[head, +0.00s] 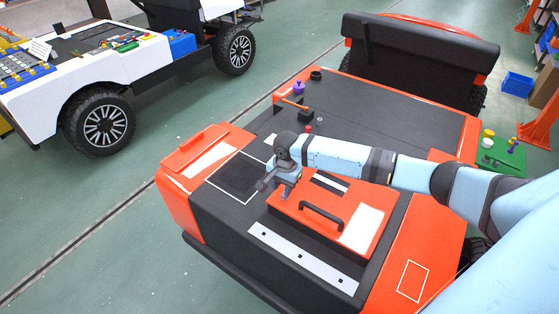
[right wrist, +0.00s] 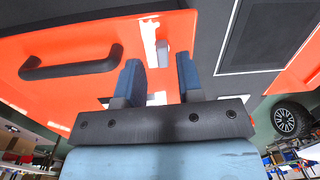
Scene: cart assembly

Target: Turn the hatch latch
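The orange hatch (head: 330,236) lies on the dark top of the orange cart, with a black bar handle (head: 321,213) and a white label. The handle also shows in the right wrist view (right wrist: 70,68). A small grey block, seemingly the latch (right wrist: 162,54), stands at the hatch's edge in the right wrist view. My right gripper (right wrist: 159,76) is open there, its two blue-grey fingers apart on either side of the block's line, with no visible contact. In the head view my right gripper (head: 268,184) is over the hatch's left corner and seems to hide the latch. My left gripper is out of view.
A black square panel (head: 238,176) lies left of the hatch and a pale strip (head: 303,258) in front. Small coloured parts, including a purple knob (head: 298,88), stand toward the cart's back. A second, white cart (head: 140,62) stands at upper left, across open floor.

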